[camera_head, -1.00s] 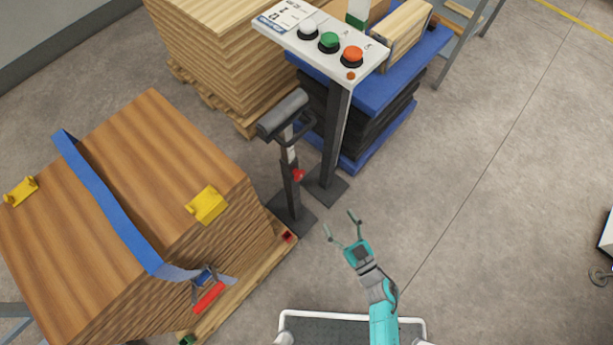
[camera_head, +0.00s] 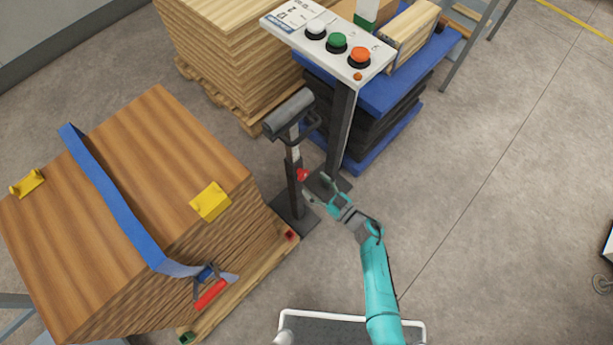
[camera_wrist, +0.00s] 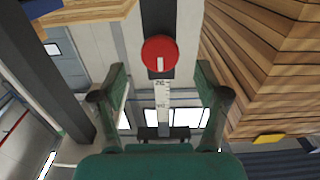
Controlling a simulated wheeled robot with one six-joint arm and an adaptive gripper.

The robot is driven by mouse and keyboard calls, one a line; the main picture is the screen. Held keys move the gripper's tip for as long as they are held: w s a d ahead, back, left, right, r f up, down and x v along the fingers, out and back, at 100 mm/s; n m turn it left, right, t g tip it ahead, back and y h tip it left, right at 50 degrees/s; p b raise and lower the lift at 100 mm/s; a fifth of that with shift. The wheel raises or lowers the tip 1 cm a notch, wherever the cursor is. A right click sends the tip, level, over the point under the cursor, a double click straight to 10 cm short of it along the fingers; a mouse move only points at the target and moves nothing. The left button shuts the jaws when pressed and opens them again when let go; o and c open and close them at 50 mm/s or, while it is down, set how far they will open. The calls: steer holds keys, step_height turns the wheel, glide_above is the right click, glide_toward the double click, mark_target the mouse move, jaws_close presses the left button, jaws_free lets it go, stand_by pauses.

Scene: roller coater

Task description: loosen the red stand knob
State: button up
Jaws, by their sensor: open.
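The red stand knob (camera_head: 302,174) sits on the dark post of the roller stand (camera_head: 294,155). In the wrist view the round red knob (camera_wrist: 160,53), with a pale mark on its face, is just beyond the fingertips, midway between them. The post's scale strip (camera_wrist: 162,95) shows beside it. My gripper (camera_head: 317,180) is at the right of the knob in the head view. In the wrist view my gripper (camera_wrist: 160,72) has its two fingers spread apart, with nothing gripped. I cannot tell the exact gap to the knob.
A control panel (camera_head: 328,40) on a post stands right behind the roller stand. A strapped wood stack (camera_head: 150,130) on a pallet is at the left. Another wood stack (camera_head: 235,60) and a blue lift table (camera_head: 375,85) are behind.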

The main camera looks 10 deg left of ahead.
mark_target(305, 176)
steer(key=shift+x, duration=2.1)
steer(key=c, duration=1.2)
